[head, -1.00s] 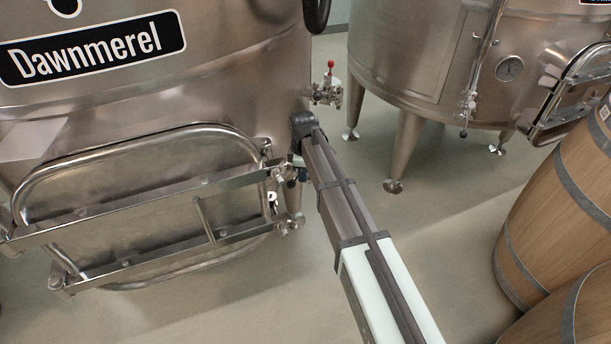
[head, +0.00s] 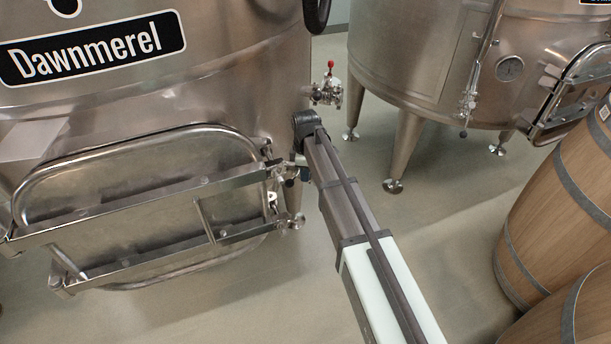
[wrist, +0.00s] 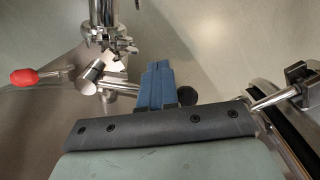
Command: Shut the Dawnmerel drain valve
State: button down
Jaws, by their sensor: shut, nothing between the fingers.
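The Dawnmerel vat (head: 230,90) stands at the left of the head view, with its black name plate (head: 92,48). A small steel valve (head: 327,93) with a red-tipped lever (head: 330,68) sits at its right side; the lever points up in that view. In the wrist view, a red lever grip (wrist: 25,76) points left from steel valve fittings (wrist: 98,72). My gripper (wrist: 157,68) has its blue fingers shut and empty, just right of the fittings. Whether they touch is unclear. In the head view my arm mostly hides the gripper.
The vat's hatch door (head: 140,185) with its bar frame is left of my arm. A second steel vat (head: 420,60) stands behind to the right. Wooden barrels (head: 560,215) stand at the right. Floor between them is clear.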

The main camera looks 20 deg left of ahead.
notch_tip(320, 180, up, 7)
dwell(0.8)
jog(key=shift+r, duration=0.1)
